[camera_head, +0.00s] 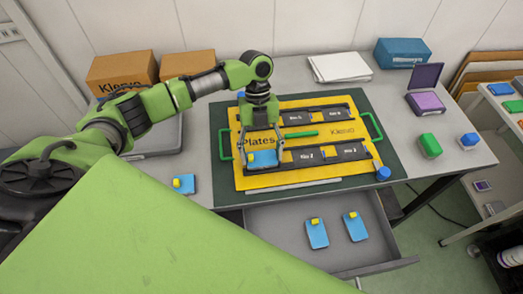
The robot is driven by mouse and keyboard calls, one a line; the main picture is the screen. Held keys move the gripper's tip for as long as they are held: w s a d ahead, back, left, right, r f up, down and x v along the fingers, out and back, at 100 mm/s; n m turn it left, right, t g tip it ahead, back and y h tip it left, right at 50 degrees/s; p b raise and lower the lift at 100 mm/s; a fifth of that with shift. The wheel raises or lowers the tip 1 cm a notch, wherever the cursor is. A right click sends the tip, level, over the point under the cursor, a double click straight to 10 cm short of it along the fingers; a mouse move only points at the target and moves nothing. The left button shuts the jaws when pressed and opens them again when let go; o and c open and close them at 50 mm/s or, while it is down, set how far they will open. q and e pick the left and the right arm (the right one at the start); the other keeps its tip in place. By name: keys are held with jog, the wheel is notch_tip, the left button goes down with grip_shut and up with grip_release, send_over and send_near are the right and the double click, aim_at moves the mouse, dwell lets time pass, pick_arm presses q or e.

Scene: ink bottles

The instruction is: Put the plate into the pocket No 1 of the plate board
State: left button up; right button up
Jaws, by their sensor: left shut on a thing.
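My left gripper (263,149) points down over the left part of the yellow plate board (240,182) and is shut on a blue plate with a yellow knob (262,159). This plate is at the left of the lower row of dark pockets (325,154). I cannot tell whether it rests in a pocket or hangs just above. An upper row of dark pockets (330,115) lies behind, partly hidden by the gripper. The pocket labels are too small to read surely. My right gripper is not in view.
Similar blue plates lie on the table's left (183,186) and in the open drawer (285,238). A green stick (300,134) lies on the board. Green handles (225,145) stand at its sides. A blue bottle (383,174) and a green block (430,146) are at the right.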

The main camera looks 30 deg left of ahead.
pick_arm(q)
jog(key=shift+f, duration=0.15)
jog(key=shift+f, duration=0.1)
jog(key=o, duration=1.1)
jog(key=shift+r, duration=0.25)
jog(key=b+v, duration=0.3)
jog(key=v, duration=0.8)
jog(key=shift+w+a+r, duration=0.1)
jog(key=shift+a+r, duration=0.05)
jog(key=shift+r, duration=0.2)
